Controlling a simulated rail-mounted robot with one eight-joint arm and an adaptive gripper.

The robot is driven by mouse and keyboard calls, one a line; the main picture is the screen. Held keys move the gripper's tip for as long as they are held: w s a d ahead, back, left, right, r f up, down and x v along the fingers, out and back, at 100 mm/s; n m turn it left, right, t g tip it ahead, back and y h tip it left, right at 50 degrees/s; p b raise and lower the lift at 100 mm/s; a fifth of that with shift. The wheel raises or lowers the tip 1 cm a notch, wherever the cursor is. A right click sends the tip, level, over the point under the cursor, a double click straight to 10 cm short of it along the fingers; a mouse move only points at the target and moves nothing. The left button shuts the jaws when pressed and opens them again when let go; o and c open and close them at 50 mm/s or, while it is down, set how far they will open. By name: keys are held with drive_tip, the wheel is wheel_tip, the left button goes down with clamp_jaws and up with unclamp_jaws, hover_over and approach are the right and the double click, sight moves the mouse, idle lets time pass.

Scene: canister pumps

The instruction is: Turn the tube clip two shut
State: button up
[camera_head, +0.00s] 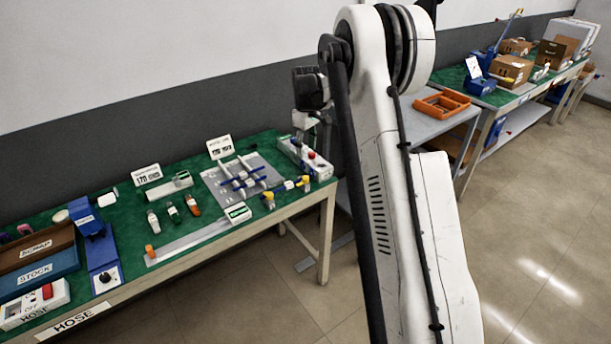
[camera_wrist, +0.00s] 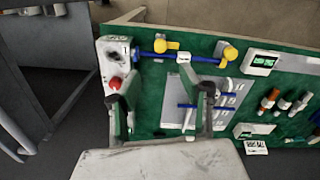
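In the wrist view my gripper (camera_wrist: 162,98) is open and empty, its two dark fingers spread apart above the bench. A grey plate (camera_wrist: 174,97) with blue tubes and white fittings lies between and behind the fingers. The same grey plate (camera_head: 214,187) lies on the bench in the head view. A blue tube with two yellow handles (camera_wrist: 166,46) (camera_wrist: 229,53) runs along the bench edge; the handles also show in the head view (camera_head: 268,200). No readable number tells which part is tube clip two. In the head view my arm hides part of the scene.
A white box (camera_wrist: 114,56) with a red knob (camera_wrist: 115,82) stands beside my left finger. Floor in front is clear.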

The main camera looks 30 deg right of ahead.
sight(306, 177)
wheel_tip(306, 177, down, 13)
drive_tip(key=shift+r+p, duration=0.2)
drive_tip(key=shift+p, duration=0.3)
drive_tip(key=shift+c, duration=0.2)
clamp_jaws()
